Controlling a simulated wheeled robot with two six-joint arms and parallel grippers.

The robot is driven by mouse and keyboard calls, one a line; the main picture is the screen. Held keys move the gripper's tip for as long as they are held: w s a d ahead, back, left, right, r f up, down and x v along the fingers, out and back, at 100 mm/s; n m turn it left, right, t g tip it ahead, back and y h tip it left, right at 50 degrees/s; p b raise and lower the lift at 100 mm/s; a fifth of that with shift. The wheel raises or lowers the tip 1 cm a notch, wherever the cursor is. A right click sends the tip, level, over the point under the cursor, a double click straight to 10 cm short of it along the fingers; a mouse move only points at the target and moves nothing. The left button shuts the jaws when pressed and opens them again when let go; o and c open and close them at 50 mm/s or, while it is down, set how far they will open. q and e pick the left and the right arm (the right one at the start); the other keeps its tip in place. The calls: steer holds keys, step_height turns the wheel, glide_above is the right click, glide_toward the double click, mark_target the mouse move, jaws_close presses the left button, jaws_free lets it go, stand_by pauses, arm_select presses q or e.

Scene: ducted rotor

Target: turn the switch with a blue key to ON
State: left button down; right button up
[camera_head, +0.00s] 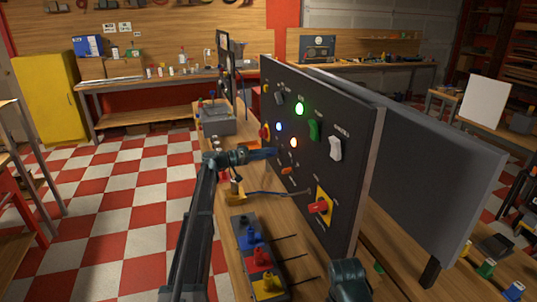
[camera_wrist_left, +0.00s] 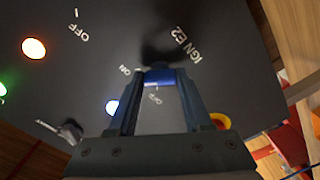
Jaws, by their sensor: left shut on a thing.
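The black upright panel (camera_head: 345,150) carries several switches and lamps. My left gripper (camera_head: 274,153) reaches in from the left to the panel's face. In the left wrist view its fingers (camera_wrist_left: 160,88) are closed on the blue key (camera_wrist_left: 161,76) at the panel. Small ON and OFF labels show beside the fingers, and IGN E2 is printed to the upper right. The key's exact angle is hidden by the fingers and dark shadow. A dark part of my right arm shows at the bottom edge of the head view; its fingers cannot be made out.
A lit green lamp (camera_head: 299,108), a green rocker (camera_head: 314,129), a white rocker (camera_head: 335,148) and a red handle on a yellow plate (camera_head: 325,207) are on the panel. A grey block with blue, red and yellow pieces (camera_head: 262,258) sits on the bench below.

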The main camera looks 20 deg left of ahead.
arm_select(q)
steer(key=shift+m, duration=0.4)
steer(key=shift+c, duration=1.6)
jaws_free()
steer(key=v, duration=1.4)
steer(key=shift+d+f, duration=0.1)
